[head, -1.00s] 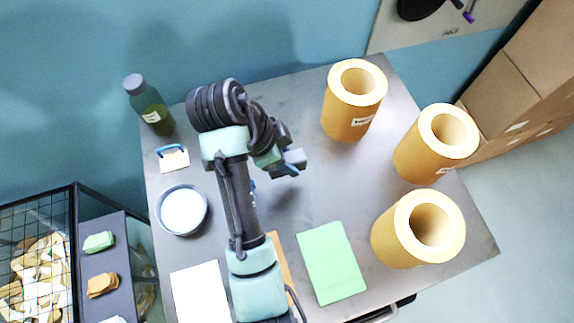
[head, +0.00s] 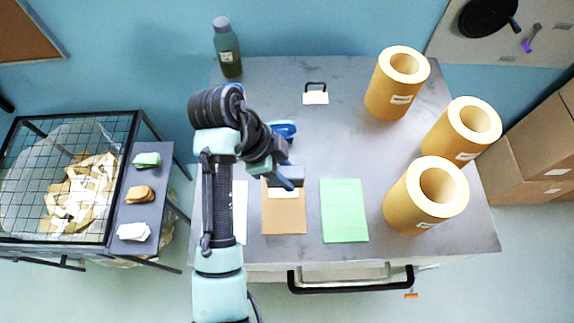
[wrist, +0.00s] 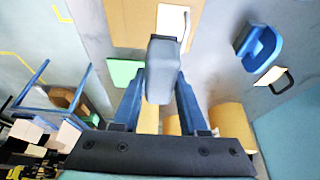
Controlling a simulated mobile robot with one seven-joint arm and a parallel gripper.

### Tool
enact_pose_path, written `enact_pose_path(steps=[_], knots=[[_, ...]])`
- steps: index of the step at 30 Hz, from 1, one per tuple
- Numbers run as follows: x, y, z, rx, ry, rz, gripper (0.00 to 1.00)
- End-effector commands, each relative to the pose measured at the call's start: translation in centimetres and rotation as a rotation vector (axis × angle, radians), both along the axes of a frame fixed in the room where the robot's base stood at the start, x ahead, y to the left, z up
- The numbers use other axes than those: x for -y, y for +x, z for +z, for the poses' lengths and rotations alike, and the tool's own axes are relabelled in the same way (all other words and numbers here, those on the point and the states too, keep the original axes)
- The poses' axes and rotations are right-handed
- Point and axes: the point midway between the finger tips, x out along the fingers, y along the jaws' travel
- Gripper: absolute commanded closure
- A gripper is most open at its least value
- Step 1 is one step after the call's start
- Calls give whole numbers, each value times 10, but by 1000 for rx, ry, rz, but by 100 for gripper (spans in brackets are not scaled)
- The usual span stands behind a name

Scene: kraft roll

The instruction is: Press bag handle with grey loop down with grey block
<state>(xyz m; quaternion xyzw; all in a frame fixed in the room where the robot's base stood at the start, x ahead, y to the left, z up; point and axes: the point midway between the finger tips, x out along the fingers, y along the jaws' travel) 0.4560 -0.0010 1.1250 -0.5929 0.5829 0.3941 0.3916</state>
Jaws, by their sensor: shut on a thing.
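The bag handle with grey loop (wrist: 170,20) is a cream card lying on a flat brown paper bag (wrist: 130,20). A thin grey loop shows at the card's side in the wrist view. In the head view the card (head: 284,193) is at the back part of the brown bag (head: 284,220), and its loop is hidden. My gripper (wrist: 160,90) is shut on the grey block (wrist: 162,68), whose end overlaps the card's edge in the wrist view. In the head view my gripper (head: 284,177) is over the card's back edge. I cannot tell whether block and card touch.
A green sheet (head: 344,212) lies right of the bag, a white sheet (head: 240,212) left. Behind are a blue tool (head: 283,130) and a black-looped card (head: 315,97). Large kraft rolls (head: 426,195) stand at right, a bottle (head: 228,50) at back left. Bare table lies between.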

Motion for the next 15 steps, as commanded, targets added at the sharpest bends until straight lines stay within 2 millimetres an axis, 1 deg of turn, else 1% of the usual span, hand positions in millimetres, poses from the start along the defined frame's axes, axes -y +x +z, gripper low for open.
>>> enact_pose_path(steps=[8, 15], knots=[[-1, -1, -9, -4, 0, -11, 100], [-1, -2, -28, -4, 0, -10, 100]])
